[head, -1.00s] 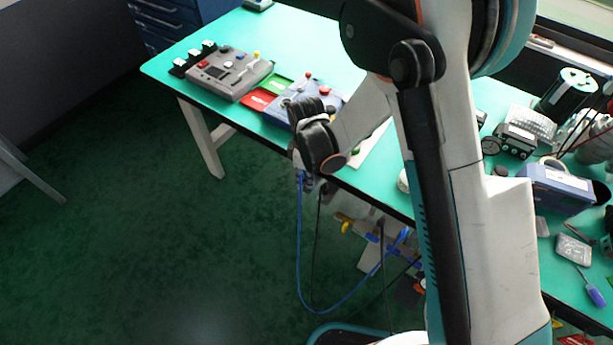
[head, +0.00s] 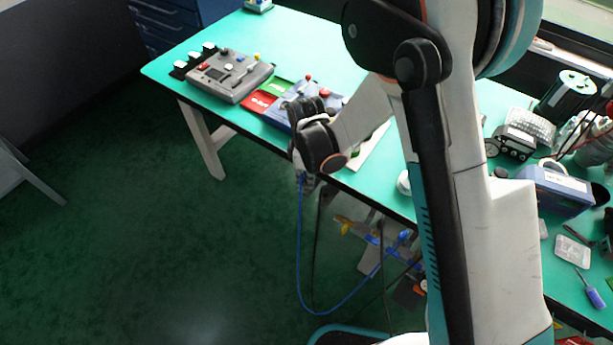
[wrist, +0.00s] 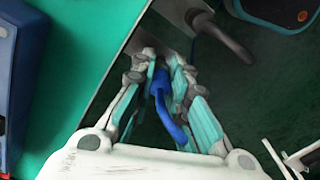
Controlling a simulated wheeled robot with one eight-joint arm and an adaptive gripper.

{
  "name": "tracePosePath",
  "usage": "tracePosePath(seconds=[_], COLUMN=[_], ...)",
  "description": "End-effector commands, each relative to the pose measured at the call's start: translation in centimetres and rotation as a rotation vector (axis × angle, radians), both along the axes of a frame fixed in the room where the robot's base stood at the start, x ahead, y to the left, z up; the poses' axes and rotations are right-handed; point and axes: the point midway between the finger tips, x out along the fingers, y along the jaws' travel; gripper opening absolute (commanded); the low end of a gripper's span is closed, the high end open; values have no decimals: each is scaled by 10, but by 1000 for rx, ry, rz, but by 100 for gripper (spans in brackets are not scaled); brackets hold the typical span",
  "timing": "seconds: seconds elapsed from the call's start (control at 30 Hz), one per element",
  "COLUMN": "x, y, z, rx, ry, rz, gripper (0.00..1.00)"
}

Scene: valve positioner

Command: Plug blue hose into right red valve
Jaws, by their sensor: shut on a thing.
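The blue hose (head: 299,245) hangs in a long loop from my gripper (head: 306,182), beside the table's front edge. Its other end runs up to the right, to blue and yellow fittings (head: 372,236) below the tabletop. In the wrist view my gripper (wrist: 168,62) is shut on the blue hose (wrist: 164,100), whose bent end shows between the teal finger pads. In the head view the fingertips are small and partly hidden by the wrist. I cannot make out the right red valve in either current view.
The green table (head: 225,38) carries a grey control box (head: 228,78) and a blue box (head: 298,101) with red knobs. A dark cable hangs beside the hose. Tools and a blue case (head: 553,190) lie at the right.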

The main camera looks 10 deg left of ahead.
Motion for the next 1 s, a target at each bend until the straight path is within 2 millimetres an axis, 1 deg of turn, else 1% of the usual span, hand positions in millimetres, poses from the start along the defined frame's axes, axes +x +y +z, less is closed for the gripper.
tracePosePath(seconds=[0.17,0.73,1.0], x=[0,0,0], y=[0,0,0], z=[6,37,40], rx=[0,0,0], ry=[0,0,0], rz=[0,0,0], gripper=[0,0,0])
